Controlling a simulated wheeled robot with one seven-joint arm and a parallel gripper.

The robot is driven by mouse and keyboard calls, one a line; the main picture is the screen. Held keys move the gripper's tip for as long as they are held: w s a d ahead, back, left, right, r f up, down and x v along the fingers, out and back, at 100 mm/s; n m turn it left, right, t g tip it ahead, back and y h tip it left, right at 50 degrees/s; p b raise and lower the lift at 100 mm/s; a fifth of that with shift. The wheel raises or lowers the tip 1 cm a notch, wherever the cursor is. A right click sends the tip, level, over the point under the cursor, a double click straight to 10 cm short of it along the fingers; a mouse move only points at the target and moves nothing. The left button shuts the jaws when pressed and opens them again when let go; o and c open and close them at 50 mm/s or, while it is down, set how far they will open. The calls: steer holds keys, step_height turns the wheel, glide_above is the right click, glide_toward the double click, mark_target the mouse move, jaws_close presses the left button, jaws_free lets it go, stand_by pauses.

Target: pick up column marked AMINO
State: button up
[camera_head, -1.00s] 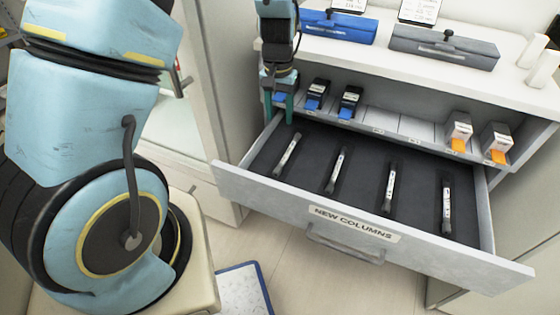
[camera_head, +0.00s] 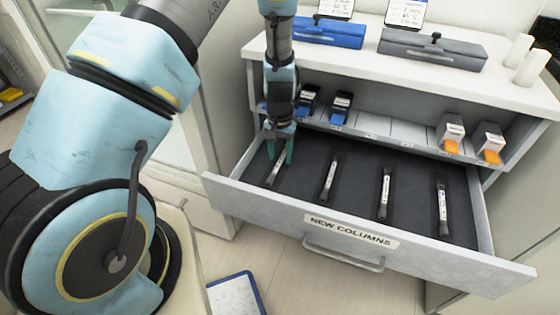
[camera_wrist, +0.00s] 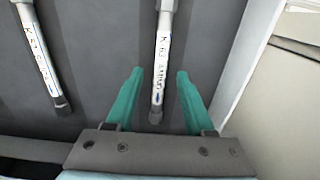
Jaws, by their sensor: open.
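The open drawer labelled NEW COLUMNS (camera_head: 350,231) holds several slim columns on a dark lining. The leftmost column (camera_head: 274,174) lies under my gripper (camera_head: 279,147); its upper part is hidden by the fingers in the head view. In the wrist view this white column (camera_wrist: 163,55), with a dark end cap, lies between my two teal fingertips. Its marking looks like "K 63 AMINO", though it is small. My gripper (camera_wrist: 155,82) is open and empty, with a finger on each side of the column. Whether the fingers touch it I cannot tell.
A second column (camera_wrist: 38,55) lies to the left in the wrist view. The drawer's side wall (camera_wrist: 250,65) is close on the right there. A shelf with blue-fronted boxes (camera_head: 339,108) and orange-fronted boxes (camera_head: 488,143) is behind the drawer.

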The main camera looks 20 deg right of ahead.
steer(key=shift+f, duration=0.7)
steer(key=shift+c, duration=0.4)
jaws_close()
stand_by(0.5)
